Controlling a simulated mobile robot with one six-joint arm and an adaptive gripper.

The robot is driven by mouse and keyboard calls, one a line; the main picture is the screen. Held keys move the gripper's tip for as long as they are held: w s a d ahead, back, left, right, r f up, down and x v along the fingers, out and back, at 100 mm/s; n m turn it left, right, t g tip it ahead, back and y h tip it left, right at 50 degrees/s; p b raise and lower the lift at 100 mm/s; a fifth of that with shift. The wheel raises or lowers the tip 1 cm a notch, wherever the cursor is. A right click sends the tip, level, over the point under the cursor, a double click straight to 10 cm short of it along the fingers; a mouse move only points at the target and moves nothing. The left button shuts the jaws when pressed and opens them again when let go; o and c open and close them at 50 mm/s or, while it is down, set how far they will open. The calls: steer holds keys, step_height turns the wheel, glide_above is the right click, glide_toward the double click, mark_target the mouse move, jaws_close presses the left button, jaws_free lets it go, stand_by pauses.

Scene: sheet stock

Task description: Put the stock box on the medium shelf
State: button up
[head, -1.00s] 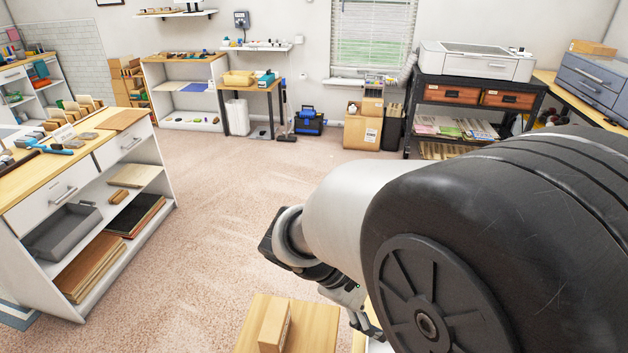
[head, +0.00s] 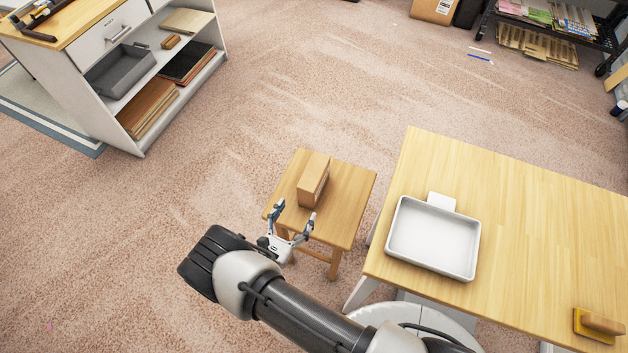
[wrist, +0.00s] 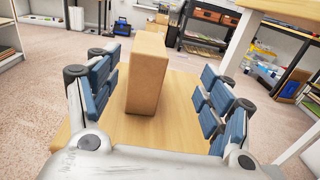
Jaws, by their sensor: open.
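The stock box (head: 314,180) is a plain brown carton standing on a small wooden stool (head: 345,213). In the wrist view the box (wrist: 147,75) stands upright ahead, between the lines of my two fingers. My gripper (head: 296,210) is open and empty at the stool's near edge, just short of the box and not touching it. The white shelf unit (head: 143,147) at upper left has a middle shelf with a grey tray (head: 120,72) and a lower shelf with boards (head: 148,109). I cannot tell which shelf is called medium.
A wooden table (head: 540,215) stands right of the stool, with a white tray (head: 433,238) and a yellow-and-wood block (head: 598,326) on it. Carpet floor lies open between the stool and the shelf unit. A dark rack (head: 550,34) stands at upper right.

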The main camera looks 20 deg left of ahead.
steer(key=f+y, duration=0.1)
steer(key=n+b, duration=0.1)
steer(key=b, duration=0.1)
glide_toward(314, 171)
steer(key=w, duration=0.1)
steer(key=w+f, duration=0.1)
steer(key=w+d, duration=0.1)
steer(key=w, duration=0.1)
steer(key=shift+f, duration=0.15)
steer(key=shift+w+b, duration=1)
steer(key=shift+w, duration=2)
steer(key=shift+r, duration=0.25)
jaws_close()
